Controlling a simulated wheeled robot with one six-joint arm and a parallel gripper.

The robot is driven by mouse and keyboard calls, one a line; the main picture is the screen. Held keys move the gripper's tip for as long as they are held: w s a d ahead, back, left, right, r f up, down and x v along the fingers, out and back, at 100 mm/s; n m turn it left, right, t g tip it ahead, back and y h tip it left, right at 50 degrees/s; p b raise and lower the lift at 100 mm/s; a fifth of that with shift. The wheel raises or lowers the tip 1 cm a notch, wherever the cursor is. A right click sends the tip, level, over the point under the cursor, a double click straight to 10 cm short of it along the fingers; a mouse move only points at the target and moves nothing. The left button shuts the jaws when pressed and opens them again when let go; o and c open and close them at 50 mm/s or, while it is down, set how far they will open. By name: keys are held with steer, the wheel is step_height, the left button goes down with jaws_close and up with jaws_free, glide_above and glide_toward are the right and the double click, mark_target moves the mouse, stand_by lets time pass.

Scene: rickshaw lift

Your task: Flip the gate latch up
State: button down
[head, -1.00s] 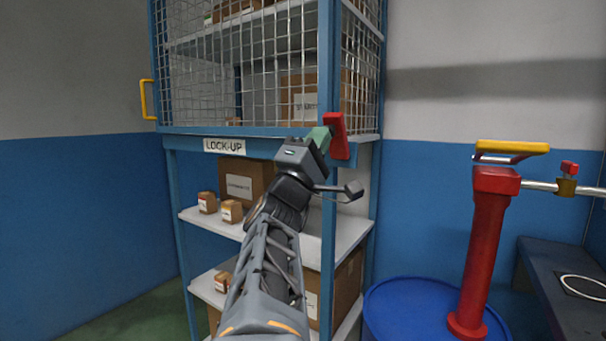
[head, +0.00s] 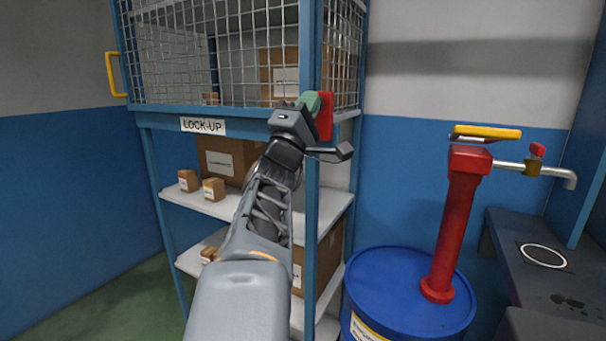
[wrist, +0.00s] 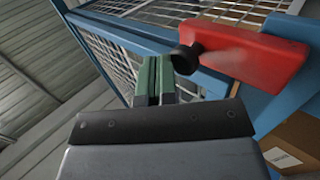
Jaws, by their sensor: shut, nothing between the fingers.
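The red gate latch (head: 325,116) is on the right corner post of the blue mesh cage, at the cage's lower edge. In the wrist view the latch (wrist: 258,58) is a red bar with a dark round knob (wrist: 185,58) at its left end. My gripper (head: 312,101) is at the latch's left side in the head view. In the wrist view its green fingers (wrist: 154,80) are shut and empty, just left of and below the knob. I cannot tell whether they touch it. My gripper hides part of the latch in the head view.
The mesh gate has a yellow handle (head: 116,75) at its left. Below are white shelves (head: 215,204) with boxes and a "LOCK-UP" sign (head: 203,125). A blue drum (head: 400,300) with a red pump (head: 455,220) stands right, beside a dark bench (head: 530,250).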

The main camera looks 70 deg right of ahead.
steer(key=shift+r, duration=0.1)
stand_by(0.3)
steer(key=v, duration=1.2)
steer(key=shift+b, duration=0.35)
steer(key=shift+w, duration=0.1)
